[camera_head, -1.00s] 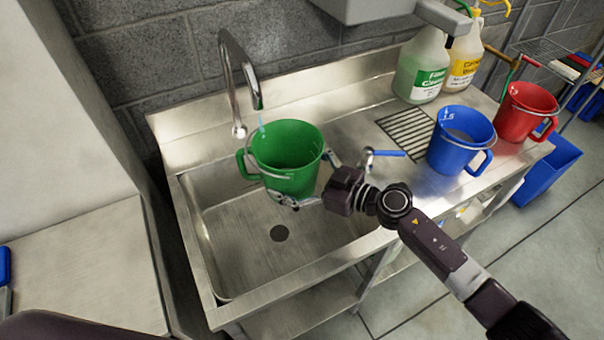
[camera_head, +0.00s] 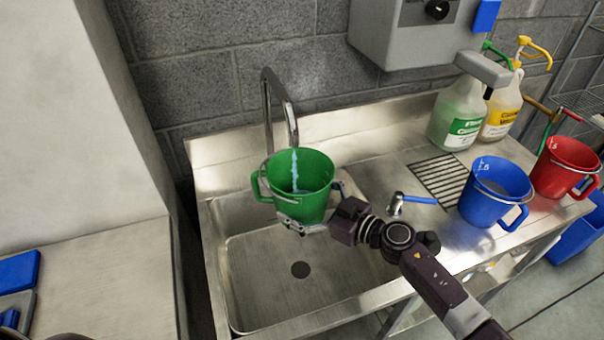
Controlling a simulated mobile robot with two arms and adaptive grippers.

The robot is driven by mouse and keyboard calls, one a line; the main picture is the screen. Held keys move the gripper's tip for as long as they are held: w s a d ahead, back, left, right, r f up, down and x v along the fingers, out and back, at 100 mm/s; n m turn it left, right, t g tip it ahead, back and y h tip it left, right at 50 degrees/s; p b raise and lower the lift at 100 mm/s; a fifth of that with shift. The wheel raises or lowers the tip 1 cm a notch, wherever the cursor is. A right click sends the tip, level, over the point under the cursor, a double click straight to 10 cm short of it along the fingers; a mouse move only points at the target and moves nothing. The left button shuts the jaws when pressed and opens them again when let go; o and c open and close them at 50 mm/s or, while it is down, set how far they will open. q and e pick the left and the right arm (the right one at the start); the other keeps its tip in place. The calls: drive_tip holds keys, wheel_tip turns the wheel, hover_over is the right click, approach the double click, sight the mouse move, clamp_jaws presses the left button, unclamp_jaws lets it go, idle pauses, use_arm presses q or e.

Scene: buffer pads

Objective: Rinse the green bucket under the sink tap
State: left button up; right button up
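The green bucket (camera_head: 303,205) is held upright above the sink basin (camera_head: 262,300), under the curved metal tap (camera_head: 285,107). A bluish stream of water (camera_head: 294,168) runs from the spout into the bucket's open top. My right gripper (camera_head: 312,221) comes in from the right and its fingers close around the bucket's side, below the rim. Part of the far finger is hidden behind the bucket. A blue-handled valve (camera_head: 413,200) sits on the counter to the right of the gripper. My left gripper is not in view.
A blue bucket (camera_head: 495,192) and a red bucket (camera_head: 566,168) stand on the drainboard at the right. Two pump bottles, one green-labelled (camera_head: 460,117) and one yellow-labelled (camera_head: 503,108), stand behind them near a wall dispenser (camera_head: 412,38). The basin floor is clear.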

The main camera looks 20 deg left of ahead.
drive_tip(key=shift+d+r, duration=0.1)
drive_tip(key=shift+r, duration=0.05)
idle(0.3)
drive_tip(key=s+f+p+v, duration=0.1)
drive_tip(key=p+v, duration=0.4)
drive_tip(key=v, duration=0.8)
drive_tip(key=shift+f, duration=0.4)
drive_tip(key=s+d+p, duration=0.3)
drive_tip(key=s+d, duration=0.1)
drive_tip(key=s, duration=0.4)
drive_tip(key=s+d+p, duration=0.3)
drive_tip(key=s, duration=0.6)
drive_tip(key=shift+s+d+p, duration=0.25)
drive_tip(key=shift+d+p, duration=0.1)
